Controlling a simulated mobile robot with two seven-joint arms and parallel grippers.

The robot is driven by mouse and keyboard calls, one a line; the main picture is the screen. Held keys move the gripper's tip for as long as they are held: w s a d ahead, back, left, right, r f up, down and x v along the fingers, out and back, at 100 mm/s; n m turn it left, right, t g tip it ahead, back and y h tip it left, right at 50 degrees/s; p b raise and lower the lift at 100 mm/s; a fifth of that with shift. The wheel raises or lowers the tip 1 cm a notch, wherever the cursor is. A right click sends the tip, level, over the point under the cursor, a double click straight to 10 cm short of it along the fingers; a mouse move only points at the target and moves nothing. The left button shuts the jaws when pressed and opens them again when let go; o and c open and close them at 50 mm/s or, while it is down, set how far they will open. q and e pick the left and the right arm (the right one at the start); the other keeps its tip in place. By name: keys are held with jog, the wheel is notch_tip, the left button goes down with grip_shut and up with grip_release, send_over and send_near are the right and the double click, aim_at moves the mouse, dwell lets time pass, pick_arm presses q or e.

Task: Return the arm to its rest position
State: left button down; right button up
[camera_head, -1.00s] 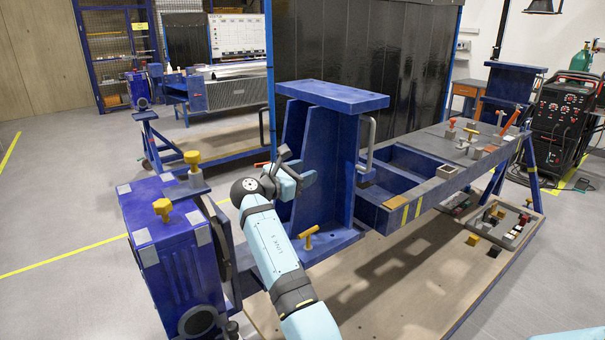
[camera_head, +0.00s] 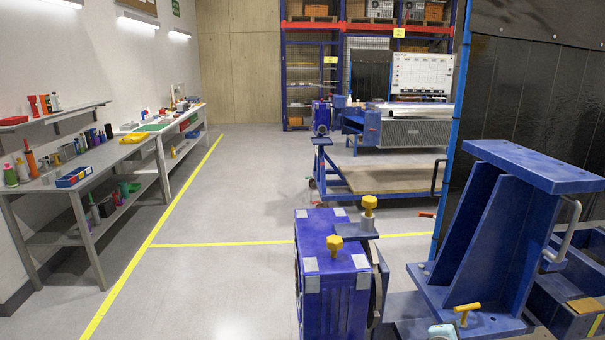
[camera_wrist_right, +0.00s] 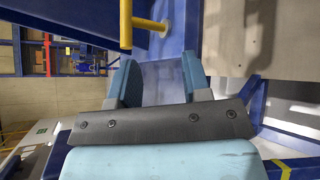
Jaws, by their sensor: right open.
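In the head view only a small pale-blue piece of my arm (camera_head: 442,331) shows at the bottom edge. It lies in front of the foot of the blue jig bracket (camera_head: 492,230). My right gripper (camera_wrist_right: 160,74) shows in the right wrist view, with its two blue fingers spread apart and nothing held between them. A blue surface lies beyond the gap. A yellow handle (camera_wrist_right: 126,25) is just beyond the left finger, and I cannot tell the exact distance. The blue jig gearbox (camera_head: 335,265) with yellow knobs stands left of the bracket. My left gripper is not in view.
Workbenches (camera_head: 92,160) with tools and bottles line the left wall. Grey floor (camera_head: 220,290) with yellow lines is clear between them and the jig. A wheeled blue stand (camera_head: 385,180) is behind the jig. A black screen (camera_head: 510,100) rises behind the bracket.

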jog(key=s+a+f+m+t+y+p, duration=0.1)
jog(key=s+a+f+m+y+p, duration=0.1)
jog(key=s+a+f+y, duration=0.45)
jog(key=s+a+f+m+y+p, duration=0.1)
jog(key=s+a+m+y, duration=0.2)
jog(key=s, duration=0.9)
jog(key=s+a+f+m+y+p, duration=0.1)
jog(key=s+a+m+y, duration=0.2)
jog(key=s+a+m, duration=0.4)
jog(key=s, duration=0.5)
jog(key=shift+s+a+m+p, duration=0.25)
jog(key=shift+s+m+p, duration=0.05)
jog(key=shift+s+p, duration=0.1)
jog(key=shift+y, duration=0.25)
